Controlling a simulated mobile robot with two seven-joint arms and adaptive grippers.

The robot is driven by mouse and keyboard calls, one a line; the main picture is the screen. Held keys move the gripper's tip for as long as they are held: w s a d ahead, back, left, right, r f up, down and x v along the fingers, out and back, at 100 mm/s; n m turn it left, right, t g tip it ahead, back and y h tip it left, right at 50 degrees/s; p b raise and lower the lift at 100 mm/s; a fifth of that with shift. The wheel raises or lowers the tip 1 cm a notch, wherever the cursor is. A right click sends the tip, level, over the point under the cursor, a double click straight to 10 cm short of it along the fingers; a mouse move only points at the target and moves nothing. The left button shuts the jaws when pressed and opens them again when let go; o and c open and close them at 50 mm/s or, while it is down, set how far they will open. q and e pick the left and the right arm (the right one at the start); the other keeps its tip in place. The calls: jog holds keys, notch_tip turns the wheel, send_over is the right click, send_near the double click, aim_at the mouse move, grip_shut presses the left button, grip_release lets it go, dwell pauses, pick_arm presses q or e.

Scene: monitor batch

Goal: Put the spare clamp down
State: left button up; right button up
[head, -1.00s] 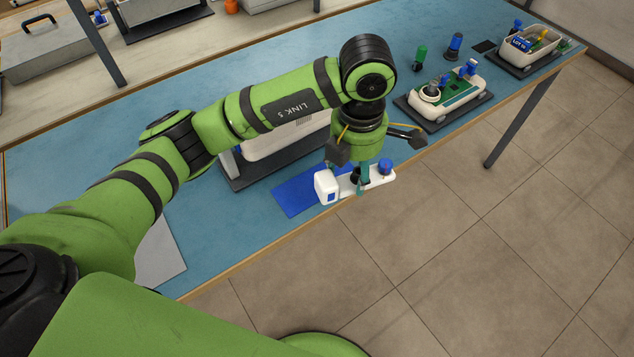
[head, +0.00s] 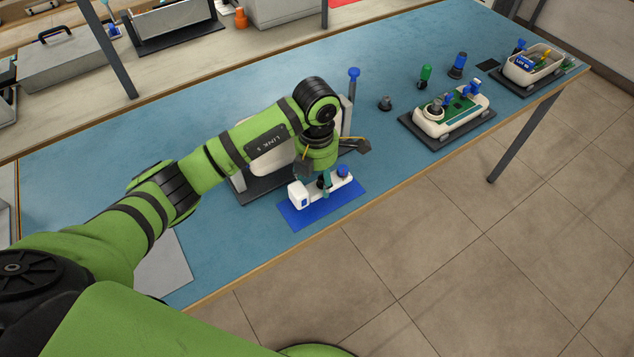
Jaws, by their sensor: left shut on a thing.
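The spare clamp, a white bar (head: 335,184) with a white block at its left end and a blue knob on the right, is at the table's front edge. My left gripper (head: 325,182) is shut on the middle of the bar. The clamp is over the blue mat (head: 309,217), which shows in front of and beside it. I cannot tell whether the clamp touches the mat. The arm and wrist hide part of the grip from above. My right gripper is not in view.
A white device on a dark base (head: 262,190) stands just behind the mat, partly hidden by my arm. Farther right on the blue table (head: 240,115) are a white unit with a green board (head: 451,114), a green bottle-like piece (head: 425,76) and a parts bin (head: 533,65).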

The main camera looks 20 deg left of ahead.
aim_at(317, 183)
pick_arm(q)
notch_tip(317, 183, down, 2)
jog(key=shift+f+p, duration=0.25)
jog(key=shift+p, duration=0.1)
jog(key=shift+f, duration=0.35)
jog(key=shift+f, duration=0.2)
jog(key=o, duration=1.3)
jog(key=shift+r, duration=0.1)
